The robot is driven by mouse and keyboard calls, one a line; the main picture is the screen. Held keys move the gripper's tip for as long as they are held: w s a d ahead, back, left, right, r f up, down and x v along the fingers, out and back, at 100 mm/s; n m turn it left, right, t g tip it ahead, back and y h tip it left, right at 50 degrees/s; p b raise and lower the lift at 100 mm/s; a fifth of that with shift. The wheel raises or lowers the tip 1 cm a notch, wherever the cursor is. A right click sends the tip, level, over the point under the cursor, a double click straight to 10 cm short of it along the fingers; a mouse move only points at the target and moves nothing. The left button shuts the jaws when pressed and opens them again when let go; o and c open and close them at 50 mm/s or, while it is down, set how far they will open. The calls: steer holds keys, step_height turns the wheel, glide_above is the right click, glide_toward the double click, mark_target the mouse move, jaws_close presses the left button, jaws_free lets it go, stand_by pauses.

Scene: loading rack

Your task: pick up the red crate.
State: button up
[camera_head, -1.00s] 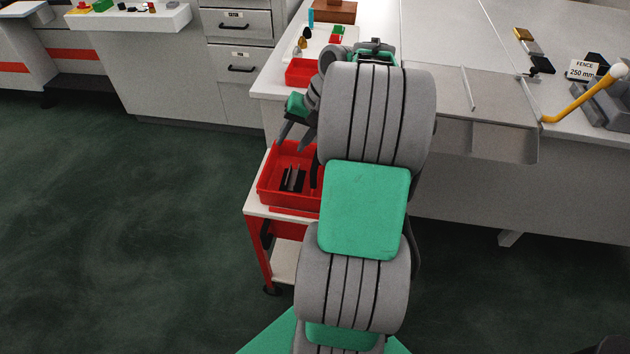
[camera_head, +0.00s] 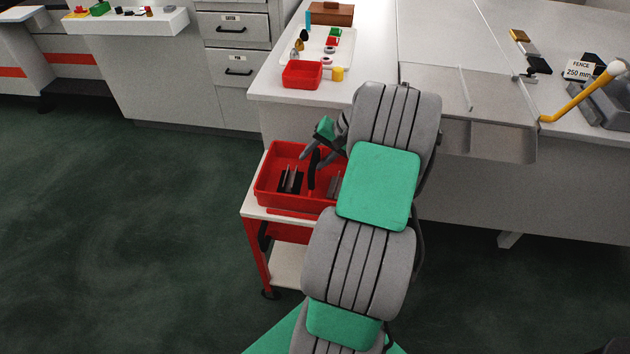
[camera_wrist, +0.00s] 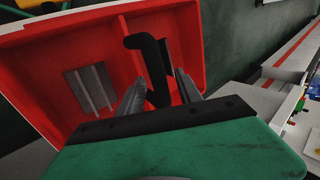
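The red crate (camera_head: 283,200) sits on the white top of a small red cart. It has a divider, metal-looking inserts in its compartments and an upright black handle (camera_head: 312,168) in the middle. It also shows in the wrist view (camera_wrist: 205,22), with the handle (camera_wrist: 148,50) bent at its top. My gripper (camera_head: 318,156) is over the crate, fingers pointing down towards the handle. In the wrist view my gripper (camera_wrist: 160,78) has its fingers apart, one on each side of the handle. I see a gap beside the handle; the crate's right part is hidden by my arm in the head view.
The cart (camera_head: 255,250) stands against a white bench (camera_head: 370,60). On the bench are a smaller red bin (camera_head: 302,75), a yellow cup (camera_head: 338,74), a white tray of small parts (camera_head: 345,45) and a brown box (camera_head: 332,14). The floor left of the cart is clear.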

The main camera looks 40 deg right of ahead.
jaws_close()
steer(key=shift+r, duration=0.1)
stand_by(1.1)
